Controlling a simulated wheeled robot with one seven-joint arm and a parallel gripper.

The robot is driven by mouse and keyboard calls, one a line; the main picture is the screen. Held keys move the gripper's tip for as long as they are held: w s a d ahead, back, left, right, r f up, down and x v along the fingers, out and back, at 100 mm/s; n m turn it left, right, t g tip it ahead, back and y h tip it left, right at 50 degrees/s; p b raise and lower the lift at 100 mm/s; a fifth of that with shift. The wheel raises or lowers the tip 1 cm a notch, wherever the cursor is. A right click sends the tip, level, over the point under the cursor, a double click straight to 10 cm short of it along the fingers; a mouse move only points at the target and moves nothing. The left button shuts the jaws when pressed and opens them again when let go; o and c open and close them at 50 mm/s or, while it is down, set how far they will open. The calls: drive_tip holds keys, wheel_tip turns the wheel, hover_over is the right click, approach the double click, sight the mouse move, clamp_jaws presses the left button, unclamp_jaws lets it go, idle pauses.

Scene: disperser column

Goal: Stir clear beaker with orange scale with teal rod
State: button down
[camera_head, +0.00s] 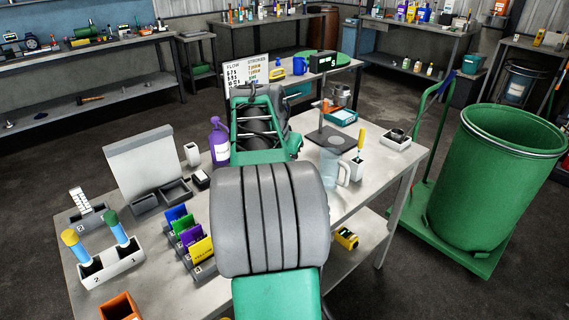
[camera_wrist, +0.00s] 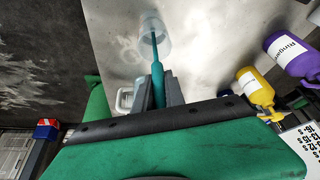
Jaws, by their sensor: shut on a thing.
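My gripper (camera_wrist: 158,92) is shut on the teal rod (camera_wrist: 157,75) in the wrist view. The rod's thin far end reaches over a small clear beaker (camera_wrist: 146,44) and appears to be within its rim; I cannot tell how deep. The beaker stands on the grey table, and its scale colour is not readable. A clear jug with a handle (camera_wrist: 126,98) is partly hidden behind my gripper; a clear jug also shows in the head view (camera_head: 331,170). In the head view my arm hides the fingers, the rod and the small beaker.
A purple bottle (camera_wrist: 291,52) and a yellow bottle (camera_wrist: 250,82) stand to the right in the wrist view. In the head view, a rod holder (camera_head: 118,264), coloured cards (camera_head: 190,234) and a stand (camera_head: 330,138) share the table. A green barrel (camera_head: 500,170) stands right.

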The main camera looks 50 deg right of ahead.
drive_tip(key=shift+r, duration=0.1)
wheel_tip(320, 180, up, 10)
drive_tip(key=p, duration=0.8)
idle(0.8)
